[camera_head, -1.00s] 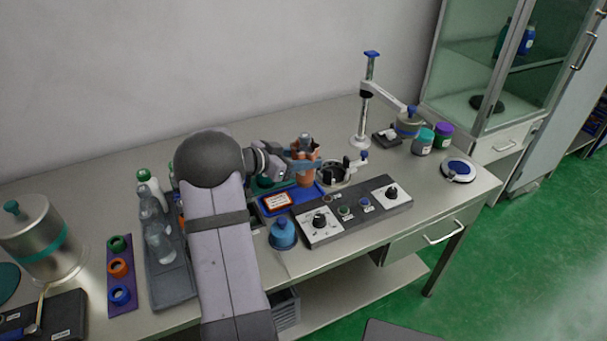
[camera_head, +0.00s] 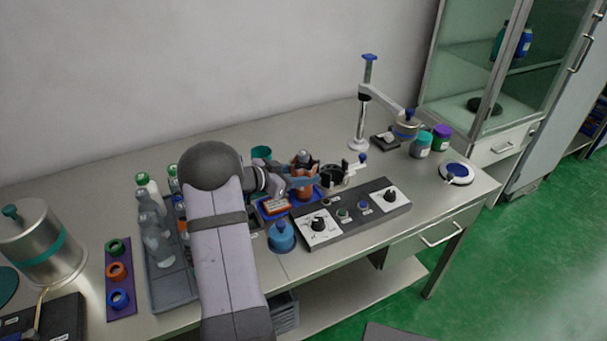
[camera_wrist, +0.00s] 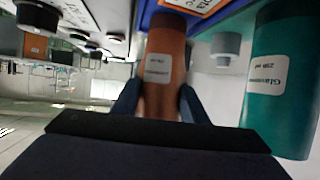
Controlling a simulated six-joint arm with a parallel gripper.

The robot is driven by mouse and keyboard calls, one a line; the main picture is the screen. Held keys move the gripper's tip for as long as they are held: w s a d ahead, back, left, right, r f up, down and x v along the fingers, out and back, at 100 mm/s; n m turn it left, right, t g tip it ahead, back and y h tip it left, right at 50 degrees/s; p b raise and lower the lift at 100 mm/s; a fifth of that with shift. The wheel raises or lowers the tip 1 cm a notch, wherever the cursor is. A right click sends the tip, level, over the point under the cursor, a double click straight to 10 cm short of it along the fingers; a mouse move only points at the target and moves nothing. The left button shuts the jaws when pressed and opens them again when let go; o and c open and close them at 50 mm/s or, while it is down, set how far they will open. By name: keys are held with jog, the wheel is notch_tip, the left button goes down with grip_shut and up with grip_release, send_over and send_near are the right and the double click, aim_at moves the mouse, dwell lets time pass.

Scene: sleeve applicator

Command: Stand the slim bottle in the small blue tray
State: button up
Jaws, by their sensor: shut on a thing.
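The slim bottle (camera_head: 304,161) is orange-brown with a grey cap and stands upright in my gripper (camera_head: 302,183). My gripper is shut on its body. The wrist view, upside down, shows the bottle (camera_wrist: 164,52) with a white label between my blue fingers. The small blue tray (camera_head: 263,214) has an orange-edged white label at its front. The bottle's base is at the tray (camera_wrist: 225,8), behind that label in the head view. I cannot tell whether the base touches the tray floor.
A control box (camera_head: 352,213) with knobs is at the tray's right. A blue squat bottle (camera_head: 282,238) stands in front. A dark ring holder (camera_head: 334,178) is close on the right. A teal container (camera_wrist: 281,85) stands near the tray. A grey rack (camera_head: 176,284) holds bottles at left.

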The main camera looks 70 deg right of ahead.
jog(key=shift+f, duration=0.1)
jog(key=o, duration=1.2)
jog(key=shift+o, duration=0.2)
jog(key=shift+r, duration=0.2)
jog(key=v, duration=1.2)
jog(key=shift+b, duration=0.4)
